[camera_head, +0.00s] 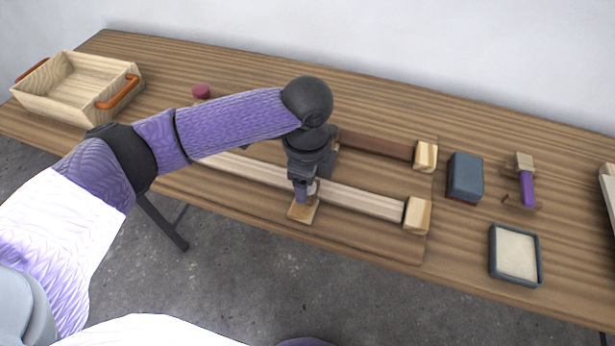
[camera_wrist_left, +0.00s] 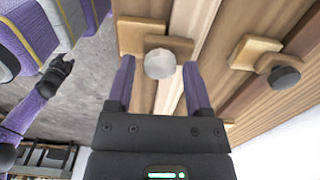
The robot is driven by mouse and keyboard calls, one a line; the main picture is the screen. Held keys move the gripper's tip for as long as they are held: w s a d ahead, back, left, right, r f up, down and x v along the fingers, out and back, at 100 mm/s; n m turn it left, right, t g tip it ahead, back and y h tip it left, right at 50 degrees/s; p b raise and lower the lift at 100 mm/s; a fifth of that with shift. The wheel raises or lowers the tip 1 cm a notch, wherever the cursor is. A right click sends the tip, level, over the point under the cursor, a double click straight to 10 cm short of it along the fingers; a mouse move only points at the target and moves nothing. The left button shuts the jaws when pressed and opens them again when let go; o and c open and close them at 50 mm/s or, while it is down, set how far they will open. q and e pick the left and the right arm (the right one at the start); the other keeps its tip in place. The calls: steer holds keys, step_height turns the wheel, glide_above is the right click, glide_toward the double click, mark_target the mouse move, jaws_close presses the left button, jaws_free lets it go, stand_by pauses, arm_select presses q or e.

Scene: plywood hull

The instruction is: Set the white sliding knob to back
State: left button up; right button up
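The white sliding knob (camera_wrist_left: 159,63) is a pale faceted knob on a small wooden slider on the front, light rail (camera_head: 360,201). In the head view only a sliver of the knob (camera_head: 313,187) shows beside my gripper. A wooden plate (camera_head: 302,210) sticks out from the slider toward the front. My left gripper (camera_head: 303,191) points down over this rail. In the left wrist view its purple fingers (camera_wrist_left: 158,70) stand apart on either side of the knob, with a gap on each side. My right gripper (camera_wrist_left: 60,70) shows small in the left wrist view, away from the rails.
A second slider with a dark knob (camera_wrist_left: 285,77) is on the parallel dark rail (camera_head: 376,145). A wooden box (camera_head: 110,105) with orange handles stands at left, a red knob (camera_head: 201,91) behind my arm. A blue block (camera_head: 465,177), purple-handled tool (camera_head: 527,188) and shallow tray (camera_head: 492,262) lie right.

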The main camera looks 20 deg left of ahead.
arm_select(q)
jaws_close()
stand_by(0.8)
steer(key=s+p, duration=0.2)
steer(key=p, duration=0.1)
steer(key=shift+a+r, duration=0.1)
steer(key=shift+r, duration=0.25)
steer(key=shift+s+f+p, duration=0.1)
steer(key=shift+s+p, duration=0.25)
steer(key=shift+p, duration=0.25)
steer(key=shift+s+f, duration=0.1)
steer(key=shift+f, duration=0.15)
